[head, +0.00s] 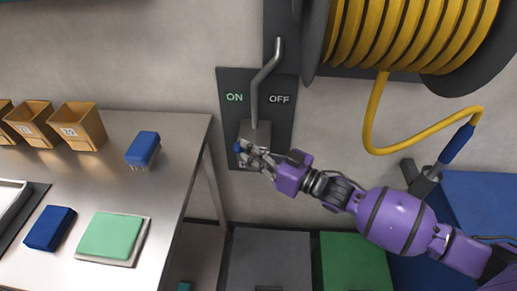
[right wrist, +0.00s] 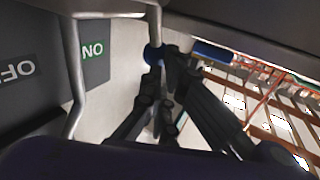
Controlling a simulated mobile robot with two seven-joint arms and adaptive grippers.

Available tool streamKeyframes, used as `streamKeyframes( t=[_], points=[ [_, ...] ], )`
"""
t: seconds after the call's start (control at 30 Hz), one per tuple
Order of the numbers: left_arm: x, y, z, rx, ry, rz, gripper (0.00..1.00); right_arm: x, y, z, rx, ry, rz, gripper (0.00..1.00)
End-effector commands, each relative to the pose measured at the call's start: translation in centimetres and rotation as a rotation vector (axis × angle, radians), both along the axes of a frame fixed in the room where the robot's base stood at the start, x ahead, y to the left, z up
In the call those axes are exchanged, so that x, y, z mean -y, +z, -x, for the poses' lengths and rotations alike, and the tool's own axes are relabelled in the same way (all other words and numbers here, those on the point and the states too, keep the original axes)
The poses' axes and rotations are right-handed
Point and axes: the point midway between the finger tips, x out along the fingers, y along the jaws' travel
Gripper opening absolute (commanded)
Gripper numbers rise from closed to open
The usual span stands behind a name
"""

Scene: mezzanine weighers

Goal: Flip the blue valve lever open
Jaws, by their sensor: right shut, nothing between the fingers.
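A dark wall panel (head: 229,113) carries a green ON label and a white OFF label. A bent grey pipe (head: 267,70) runs down it to a grey block. A small blue piece (head: 238,147), apparently part of the valve lever, shows at the block's left, mostly hidden behind my fingers. My right gripper (head: 250,155) is shut and empty, its fingertips at the lower panel, close to the blue piece. In the right wrist view blue parts (right wrist: 212,52) show by the fingertips (right wrist: 160,62); I cannot tell whether they touch. My left gripper is not in view.
A metal table (head: 180,140) at the left holds tan bins (head: 80,126), a blue brush (head: 143,149), a blue block (head: 49,228) and a green pad (head: 110,235). A yellow hose reel (head: 410,35) hangs upper right. Grey and green bins (head: 355,262) stand below.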

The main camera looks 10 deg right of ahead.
Motion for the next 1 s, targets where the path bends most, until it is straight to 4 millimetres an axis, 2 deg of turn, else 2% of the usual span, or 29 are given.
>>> streamKeyframes(
  t=[0.33, 1.0],
  points=[
    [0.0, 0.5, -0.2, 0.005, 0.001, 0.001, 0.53, -1.3, 0.0, -0.4, 0.001, 0.001, -0.002, 0.0],
    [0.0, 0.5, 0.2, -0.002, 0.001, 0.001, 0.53, -1.5, 0.0, -0.5, 0.001, 0.0, -0.001, 0.0]
  ],
)
